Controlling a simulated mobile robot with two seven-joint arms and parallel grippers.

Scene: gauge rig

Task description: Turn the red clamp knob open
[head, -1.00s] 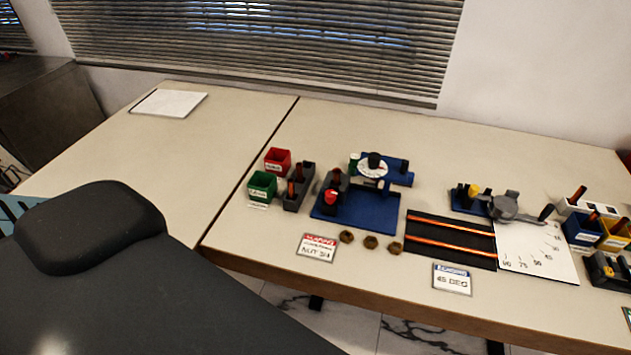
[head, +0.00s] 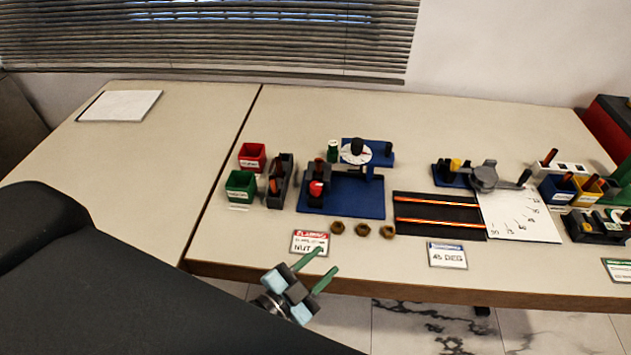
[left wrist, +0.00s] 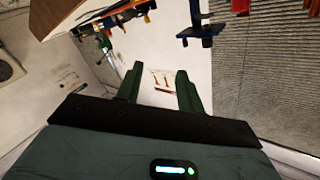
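The red clamp knob (head: 316,187) sits on a dark clamp block at the left end of the blue gauge base (head: 355,200), on the table. A white round dial (head: 356,152) with a black top stands at the back of that base. My left gripper (head: 319,268) is in front of the table's front edge, lower and nearer than the knob and well apart from it. Its green fingers are spread with nothing between them; the left wrist view also shows them open (left wrist: 160,90). My right gripper is not in view.
Red (head: 252,156) and green (head: 241,185) bins and a dark holder (head: 279,182) stand left of the base. Several brown nuts (head: 362,230) and a label card (head: 310,242) lie in front. Orange rods (head: 440,211), an angle sheet (head: 520,218) and more bins are to the right.

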